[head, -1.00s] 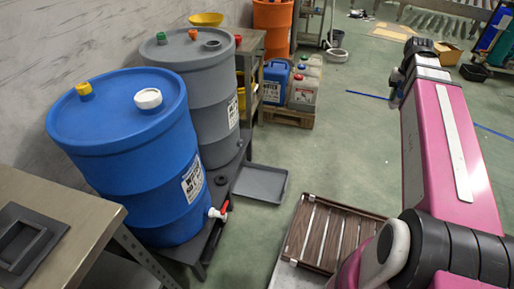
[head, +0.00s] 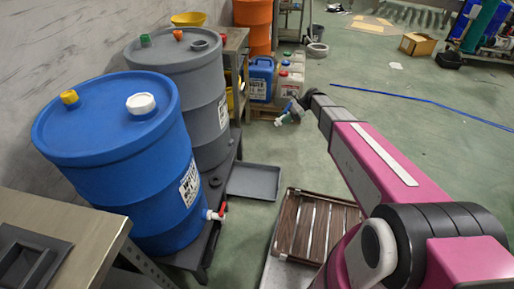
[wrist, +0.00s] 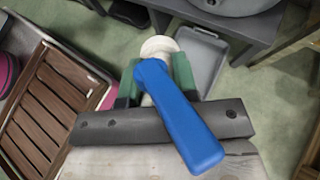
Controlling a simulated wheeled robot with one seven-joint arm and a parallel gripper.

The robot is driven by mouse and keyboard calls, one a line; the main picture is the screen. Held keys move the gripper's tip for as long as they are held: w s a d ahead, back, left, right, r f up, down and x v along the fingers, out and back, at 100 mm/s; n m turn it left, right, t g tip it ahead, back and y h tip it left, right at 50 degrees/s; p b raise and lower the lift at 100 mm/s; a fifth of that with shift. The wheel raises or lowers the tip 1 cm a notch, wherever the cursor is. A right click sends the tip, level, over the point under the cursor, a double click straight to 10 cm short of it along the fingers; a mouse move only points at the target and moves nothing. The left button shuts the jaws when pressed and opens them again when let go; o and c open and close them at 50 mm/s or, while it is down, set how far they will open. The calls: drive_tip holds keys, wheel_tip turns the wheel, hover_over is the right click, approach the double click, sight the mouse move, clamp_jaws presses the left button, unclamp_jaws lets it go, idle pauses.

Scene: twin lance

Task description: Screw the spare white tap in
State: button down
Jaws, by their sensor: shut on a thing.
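The spare white tap (wrist: 158,47) has a long blue lever (wrist: 180,118) that crosses the wrist view. My gripper (wrist: 155,80) is shut on it, with green pads on both sides of its body. In the head view my gripper (head: 291,111) holds the tap (head: 280,121) in the air, right of the drums and apart from them. The grey drum (head: 183,80) stands on a dark bench, with a dark round fitting (head: 215,182) low by its front. The blue drum (head: 115,120) carries another white tap (head: 212,215) with a red lever.
A grey tray (head: 254,181) lies on the floor beside the dark bench (head: 200,250). A brown slatted pallet (head: 315,230) lies under my arm. Jerrycans (head: 262,80) stand at the back. A metal table (head: 60,215) is at the near left. The floor at the right is open.

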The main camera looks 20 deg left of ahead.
drive_tip(key=s+a+f+m+t+y, duration=0.25)
drive_tip(key=a+f+y, duration=0.3)
drive_tip(key=f, duration=0.45)
drive_tip(key=s+a+f+m+t+y, duration=0.1)
drive_tip(key=a+f+m+t+y, duration=0.25)
drive_tip(key=a+f, duration=0.5)
drive_tip(key=shift+s+a+f, duration=0.1)
drive_tip(key=shift+a+f, duration=0.2)
drive_tip(key=shift+a, duration=0.6)
drive_tip(key=shift+s+a+f, duration=0.1)
drive_tip(key=shift+a+f, duration=0.15)
drive_tip(key=shift+a, duration=0.65)
drive_tip(key=shift+a+f, duration=0.3)
drive_tip(key=shift+a, duration=0.6)
drive_tip(key=shift+s+a, duration=0.15)
drive_tip(key=shift+a, duration=0.95)
idle(1.2)
drive_tip(key=c, duration=0.8)
unclamp_jaws()
clamp_jaws()
drive_tip(key=shift+r+m, duration=0.1)
drive_tip(key=shift+m, duration=0.2)
